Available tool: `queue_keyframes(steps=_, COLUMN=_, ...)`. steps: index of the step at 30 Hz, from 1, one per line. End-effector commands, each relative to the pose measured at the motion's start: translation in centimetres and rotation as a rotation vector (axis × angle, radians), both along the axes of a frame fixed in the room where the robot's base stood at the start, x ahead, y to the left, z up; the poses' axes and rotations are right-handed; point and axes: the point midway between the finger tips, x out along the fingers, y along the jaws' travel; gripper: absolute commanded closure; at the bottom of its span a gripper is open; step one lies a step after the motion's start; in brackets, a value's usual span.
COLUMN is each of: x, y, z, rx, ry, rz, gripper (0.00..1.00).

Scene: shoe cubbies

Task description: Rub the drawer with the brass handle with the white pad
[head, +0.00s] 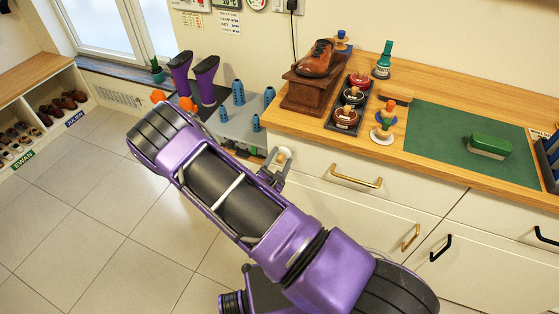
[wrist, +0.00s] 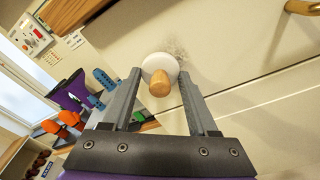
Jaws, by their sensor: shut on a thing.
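The white pad (wrist: 160,66) is a round white disc with a wooden knob, lying against the pale drawer front in the wrist view. My gripper (wrist: 159,78) is shut on its knob, one finger on each side. In the head view my gripper (head: 274,167) is at the left part of the drawer (head: 316,174), and the pad (head: 284,152) shows just above it. The brass handle (head: 356,177) is to the right of the pad; part of it also shows in the wrist view. A grey smudge (wrist: 180,48) marks the drawer front beside the pad.
The wooden counter holds a brown shoe (head: 316,58) on a box, a tray of polish tins (head: 351,98), a green mat (head: 460,142) and a green-backed brush (head: 489,145). Purple boots (head: 205,77) stand left.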

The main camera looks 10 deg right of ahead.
Motion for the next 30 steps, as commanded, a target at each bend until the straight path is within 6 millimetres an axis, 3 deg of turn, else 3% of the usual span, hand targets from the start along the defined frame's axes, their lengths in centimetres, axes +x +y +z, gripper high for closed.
queue_keyframes(steps=8, x=0.4, y=-0.3, z=0.0, rx=0.000, ry=0.000, rz=0.000, gripper=0.85)
queue_keyframes(steps=22, x=-1.9, y=-3.0, z=0.1, rx=-0.002, ry=0.001, rz=-0.001, gripper=0.85)
queue_keyframes(steps=30, x=-2.0, y=-3.4, z=0.0, rx=0.001, ry=-0.001, rz=0.000, gripper=0.85)
